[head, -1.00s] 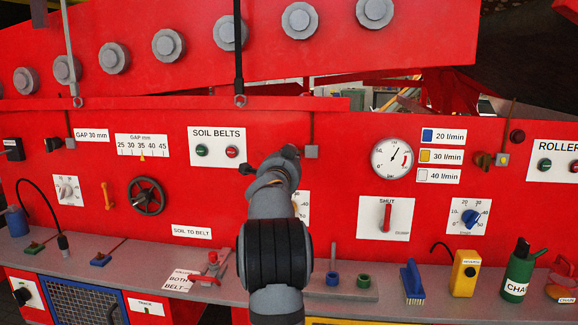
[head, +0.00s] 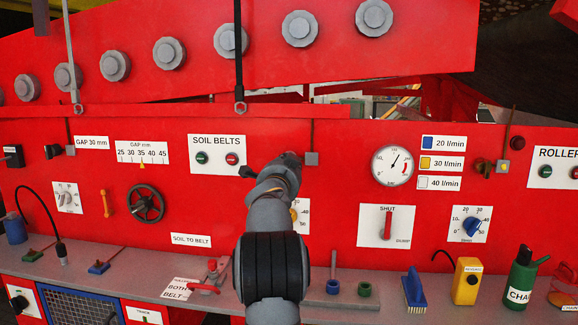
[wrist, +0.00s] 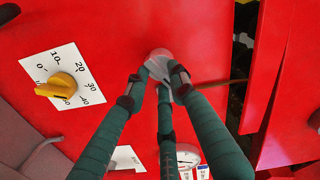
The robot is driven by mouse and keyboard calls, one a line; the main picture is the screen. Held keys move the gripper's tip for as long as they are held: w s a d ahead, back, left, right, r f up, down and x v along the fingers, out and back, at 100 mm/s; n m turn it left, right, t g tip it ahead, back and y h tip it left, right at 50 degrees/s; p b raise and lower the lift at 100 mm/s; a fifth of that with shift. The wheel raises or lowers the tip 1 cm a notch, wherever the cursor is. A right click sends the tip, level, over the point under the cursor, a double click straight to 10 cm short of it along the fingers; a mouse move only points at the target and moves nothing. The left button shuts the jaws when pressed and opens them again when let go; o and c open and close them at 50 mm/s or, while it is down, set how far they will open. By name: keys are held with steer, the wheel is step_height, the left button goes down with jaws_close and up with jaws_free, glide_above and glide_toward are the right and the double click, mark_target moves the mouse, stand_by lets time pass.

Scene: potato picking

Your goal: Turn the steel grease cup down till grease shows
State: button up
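The steel grease cup (wrist: 160,57) is a small pale grey round piece on the red panel in the wrist view. My gripper (wrist: 160,74) has its green-wrapped fingers drawn together around the cup, with the tips against its sides. The fingertips cover much of the cup. I see no grease, though the cup's far side is hidden. In the head view my gripper (head: 280,168) is at the red panel right of the SOIL BELTS sign, and my own arm hides the cup there.
A white dial with a yellow pointer knob (wrist: 62,85) is left of my fingers in the wrist view. In the head view a pressure gauge (head: 393,165) and the SHUT lever (head: 387,222) are to the right. The grey shelf (head: 340,300) below holds a brush (head: 413,290) and bottles.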

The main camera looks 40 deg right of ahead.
steer(key=shift+o, duration=1.4)
steer(key=shift+s, duration=0.1)
steer(key=v, duration=1.2)
